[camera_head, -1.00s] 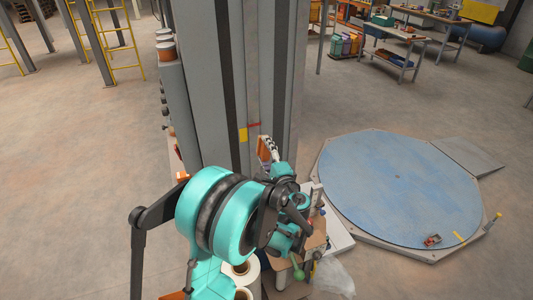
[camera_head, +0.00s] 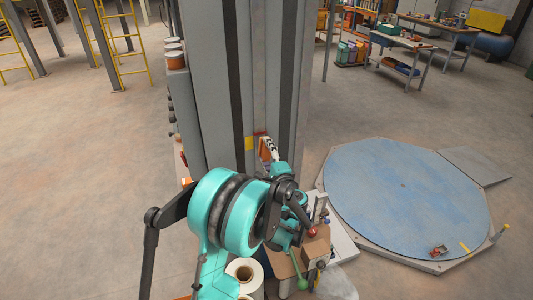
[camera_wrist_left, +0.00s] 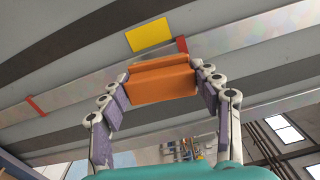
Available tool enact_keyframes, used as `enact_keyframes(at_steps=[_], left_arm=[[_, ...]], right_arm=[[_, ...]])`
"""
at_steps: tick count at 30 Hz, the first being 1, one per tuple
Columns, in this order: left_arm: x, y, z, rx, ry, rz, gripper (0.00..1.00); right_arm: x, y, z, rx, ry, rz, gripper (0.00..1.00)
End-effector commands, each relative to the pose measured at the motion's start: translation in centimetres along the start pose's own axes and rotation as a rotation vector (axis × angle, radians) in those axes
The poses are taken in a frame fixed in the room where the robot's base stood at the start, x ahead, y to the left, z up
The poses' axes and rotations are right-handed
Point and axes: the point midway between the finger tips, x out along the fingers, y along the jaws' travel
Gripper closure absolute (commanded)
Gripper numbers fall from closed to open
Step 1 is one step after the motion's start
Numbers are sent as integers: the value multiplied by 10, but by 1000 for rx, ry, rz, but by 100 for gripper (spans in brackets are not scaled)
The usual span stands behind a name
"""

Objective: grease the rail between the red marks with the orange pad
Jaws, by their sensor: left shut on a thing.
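The orange pad (camera_wrist_left: 162,80) is clamped between the two fingers of my left gripper (camera_wrist_left: 160,85) in the left wrist view. In the head view the pad (camera_head: 264,149) shows just below a red mark (camera_head: 261,133) on the grey column. The rail (camera_wrist_left: 85,84) is a pale metal strip crossing the left wrist view, with one red mark (camera_wrist_left: 182,45) close behind the pad's top right and another red mark (camera_wrist_left: 36,106) at the left. The pad overlaps the rail in this view; I cannot tell whether they touch. My right gripper is out of view.
A yellow square (camera_head: 250,143) sits on the column beside the upper red mark. A blue round platform (camera_head: 405,195) lies at the right; open floor is at the left.

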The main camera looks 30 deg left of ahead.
Motion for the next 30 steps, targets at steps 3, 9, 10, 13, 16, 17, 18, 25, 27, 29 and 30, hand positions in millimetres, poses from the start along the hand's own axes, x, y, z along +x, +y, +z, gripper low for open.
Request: enact_keyframes(at_steps=[3, 9, 10, 13, 16, 17, 18, 25, 27, 29, 30], left_arm=[[0, 0, 0, 0, 0, 0, 60], [2, 0, 0, 0, 0, 0, 60], [3, 0, 0, 0, 0, 0, 60], [5, 0, 0, 0, 0, 0, 60], [7, 0, 0, 0, 0, 0, 60], [7, 0, 0, 0, 0, 0, 60], [8, 0, 0, 0, 0, 0, 60], [13, 0, 0, 0, 0, 0, 60], [14, 0, 0, 0, 0, 0, 60], [15, 0, 0, 0, 0, 0, 60], [16, 0, 0, 0, 0, 0, 60]], right_arm=[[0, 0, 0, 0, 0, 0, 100], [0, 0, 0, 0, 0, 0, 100], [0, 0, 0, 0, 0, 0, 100], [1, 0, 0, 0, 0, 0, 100], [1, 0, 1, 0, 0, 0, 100], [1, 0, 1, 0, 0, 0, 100], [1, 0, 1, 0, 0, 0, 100], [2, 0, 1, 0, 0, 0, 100], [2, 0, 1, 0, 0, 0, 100], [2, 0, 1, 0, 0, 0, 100], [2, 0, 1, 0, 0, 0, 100]])
